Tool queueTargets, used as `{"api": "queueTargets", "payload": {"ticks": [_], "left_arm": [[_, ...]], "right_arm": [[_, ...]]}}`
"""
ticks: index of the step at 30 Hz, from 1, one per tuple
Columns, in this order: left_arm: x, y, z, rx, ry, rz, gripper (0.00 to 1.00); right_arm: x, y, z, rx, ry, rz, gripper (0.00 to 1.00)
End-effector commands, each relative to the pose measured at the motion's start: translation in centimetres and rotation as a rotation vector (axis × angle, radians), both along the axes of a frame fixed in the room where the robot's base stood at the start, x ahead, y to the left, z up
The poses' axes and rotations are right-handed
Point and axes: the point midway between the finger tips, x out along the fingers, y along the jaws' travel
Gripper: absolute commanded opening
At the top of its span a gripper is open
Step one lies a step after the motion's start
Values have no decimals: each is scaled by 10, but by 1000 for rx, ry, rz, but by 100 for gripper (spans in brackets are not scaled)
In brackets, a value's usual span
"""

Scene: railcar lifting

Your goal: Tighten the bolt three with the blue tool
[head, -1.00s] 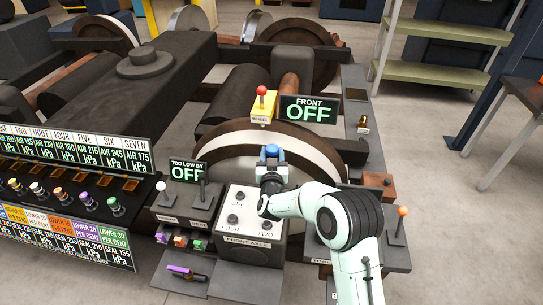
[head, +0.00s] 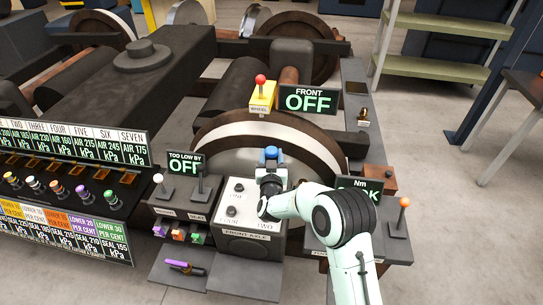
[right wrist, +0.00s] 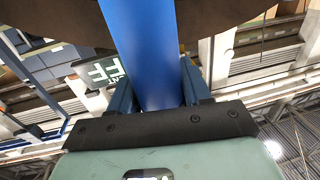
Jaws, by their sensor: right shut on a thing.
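The blue tool (head: 271,153) is upright in my right gripper (head: 270,172), above the far right part of the grey box labelled front axle (head: 250,247). In the right wrist view the blue shaft (right wrist: 147,55) runs between the two fingers, which are shut on it. Two dark bolts show on the left of the box top, a far one (head: 238,187) and a nearer one (head: 232,211). My gripper and arm hide the right part of the top, so I cannot see bolt three or whether the tool touches it. My left gripper is not in view.
A display reading Nm (head: 364,188) is partly hidden behind my right arm. Orange-knobbed (head: 404,202) and white-knobbed (head: 158,179) levers flank the box. A purple-handled tool (head: 181,267) lies on the lower left shelf. A large wheel (head: 225,133) stands close behind.

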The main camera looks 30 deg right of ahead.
Motion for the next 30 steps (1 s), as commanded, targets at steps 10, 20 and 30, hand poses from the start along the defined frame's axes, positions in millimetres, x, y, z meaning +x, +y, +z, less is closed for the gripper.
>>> {"api": "queueTargets", "payload": {"ticks": [10,20,30], "left_arm": [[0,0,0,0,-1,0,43],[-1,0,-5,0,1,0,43],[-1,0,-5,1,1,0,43]], "right_arm": [[0,0,3,-2,-5,0,11],[0,0,3,-1,-5,0,11],[0,0,3,-1,-4,0,11]]}}
